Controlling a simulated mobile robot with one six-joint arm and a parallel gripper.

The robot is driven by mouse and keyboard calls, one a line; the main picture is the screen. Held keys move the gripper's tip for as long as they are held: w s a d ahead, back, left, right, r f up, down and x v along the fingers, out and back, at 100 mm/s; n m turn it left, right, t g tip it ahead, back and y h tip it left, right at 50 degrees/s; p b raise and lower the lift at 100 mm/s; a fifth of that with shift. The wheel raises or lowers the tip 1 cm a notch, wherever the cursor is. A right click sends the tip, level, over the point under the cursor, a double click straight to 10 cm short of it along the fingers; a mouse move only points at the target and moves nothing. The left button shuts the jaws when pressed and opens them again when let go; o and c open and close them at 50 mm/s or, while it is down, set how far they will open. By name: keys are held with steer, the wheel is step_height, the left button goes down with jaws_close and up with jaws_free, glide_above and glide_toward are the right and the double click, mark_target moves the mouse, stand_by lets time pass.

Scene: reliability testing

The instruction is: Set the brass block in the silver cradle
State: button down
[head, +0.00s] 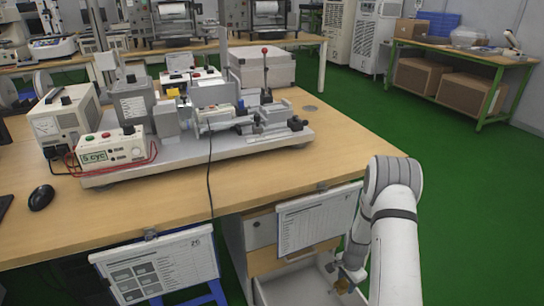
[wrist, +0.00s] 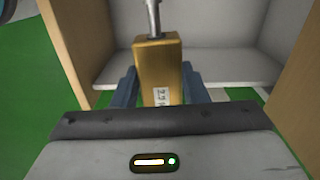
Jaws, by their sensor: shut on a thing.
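The brass block (wrist: 157,66) stands between the two blue-grey fingers of my gripper (wrist: 158,88) in the wrist view. My gripper is shut on it. The block has a small printed label on its near face and a metal rod at its far end. In the head view my gripper (head: 346,272) is low at the right, over the open drawer, with a bit of the brass block (head: 343,286) showing. A test rig (head: 110,176) on the desk carries several grey metal parts; I cannot tell for certain which is the silver cradle.
The open white drawer (head: 288,287) is under the desk, and its pale inside (wrist: 215,62) shows around the block. Clipboards (head: 318,220) hang from the desk edge. A black cable (head: 210,180) crosses the desk front. The desk's right corner (head: 370,148) is clear.

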steer(key=a+r+n+b, duration=0.3)
steer(key=a+r+n, duration=0.3)
steer(key=r, duration=0.4)
steer(key=a+r+n+b, duration=0.3)
steer(key=a+r+n, duration=0.25)
steer(key=r, duration=0.35)
steer(key=s+r+p, duration=0.1)
steer(key=r+p, duration=0.9)
steer(key=p, duration=0.5)
steer(key=s+r+n+p, duration=0.1)
steer(key=s+r+p, duration=0.1)
steer(key=r+p, duration=0.9)
steer(key=p, duration=0.5)
steer(key=shift+s+r, duration=0.2)
steer(key=shift+s, duration=0.1)
steer(key=shift+f, duration=0.1)
